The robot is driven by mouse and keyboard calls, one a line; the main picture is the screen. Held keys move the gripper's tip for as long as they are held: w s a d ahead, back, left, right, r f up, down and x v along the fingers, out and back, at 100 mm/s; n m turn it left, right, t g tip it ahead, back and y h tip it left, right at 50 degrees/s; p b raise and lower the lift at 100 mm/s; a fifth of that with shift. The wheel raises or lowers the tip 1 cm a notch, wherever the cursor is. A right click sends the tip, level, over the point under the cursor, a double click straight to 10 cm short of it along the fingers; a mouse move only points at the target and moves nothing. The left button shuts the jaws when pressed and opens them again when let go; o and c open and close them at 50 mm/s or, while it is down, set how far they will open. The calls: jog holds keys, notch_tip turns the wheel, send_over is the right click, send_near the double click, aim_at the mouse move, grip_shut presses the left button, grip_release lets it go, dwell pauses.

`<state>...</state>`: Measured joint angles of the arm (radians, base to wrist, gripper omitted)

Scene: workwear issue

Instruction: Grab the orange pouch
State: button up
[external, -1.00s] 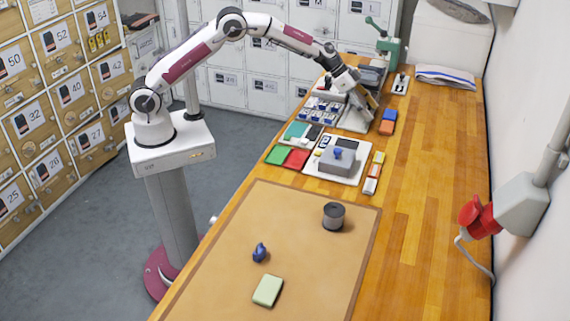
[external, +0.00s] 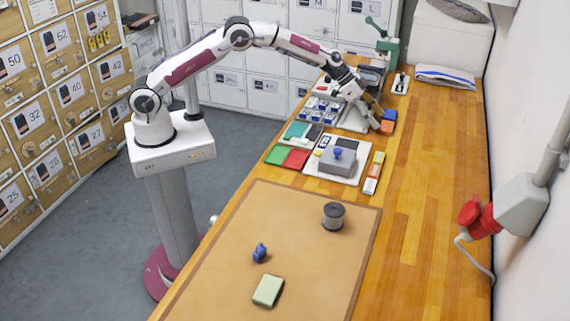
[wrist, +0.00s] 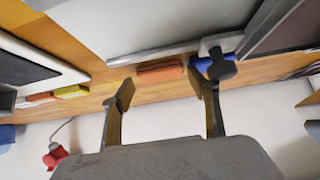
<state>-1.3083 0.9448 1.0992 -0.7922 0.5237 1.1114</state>
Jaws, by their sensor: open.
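The orange pouch (wrist: 160,72) is a small flat block on the wooden bench. My gripper (wrist: 164,88) is open and empty. In the external view my gripper (external: 373,124) is low over the bench, beside the orange pouch (external: 387,128), which it partly crowds. A blue item (wrist: 213,66) lies just right of the pouch in the wrist view, close to the right finger, with a dark and pale piece over it.
A grey block with a blue knob (external: 338,160) sits on a white tray nearer the camera. Small blue bins (external: 320,108) stand left of my gripper. A yellow and red strip (external: 375,172) lies nearby. The bench to the right (external: 440,160) is clear.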

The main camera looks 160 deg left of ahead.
aim_at(387, 127)
jog(key=shift+x, duration=1.25)
jog(key=c, duration=0.7)
